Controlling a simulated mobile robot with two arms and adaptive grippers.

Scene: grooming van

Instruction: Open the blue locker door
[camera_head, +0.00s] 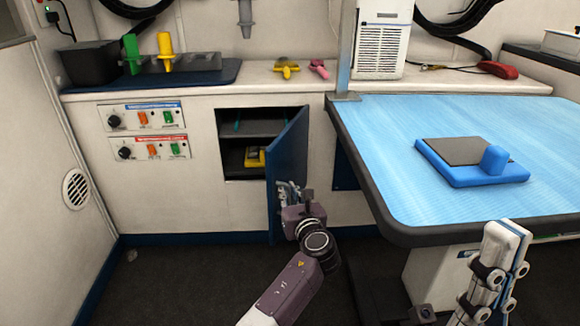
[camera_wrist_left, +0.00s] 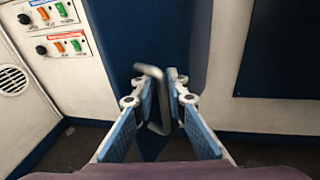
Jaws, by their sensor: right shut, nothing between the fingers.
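The blue locker door (camera_head: 288,160) stands swung open on its right side, showing the locker's inside (camera_head: 250,130) with a shelf and a yellow item. My left gripper (camera_head: 290,193) is at the door's lower front. In the left wrist view, its two blue-padded fingers (camera_wrist_left: 160,85) stand on either side of the grey door handle (camera_wrist_left: 155,125), with a gap between them; the handle's bar lies in that gap. The blue door (camera_wrist_left: 130,40) is behind the handle. My right gripper (camera_head: 497,265) is shut and empty at the lower right, in front of the table.
A blue-topped table (camera_head: 380,150) with a dark edge stands right of the door; a blue block with a dark pad (camera_head: 470,165) lies on it. Control panels (camera_head: 140,116) are on the cabinet left of the locker. Dark floor (camera_head: 180,270) is free at the left.

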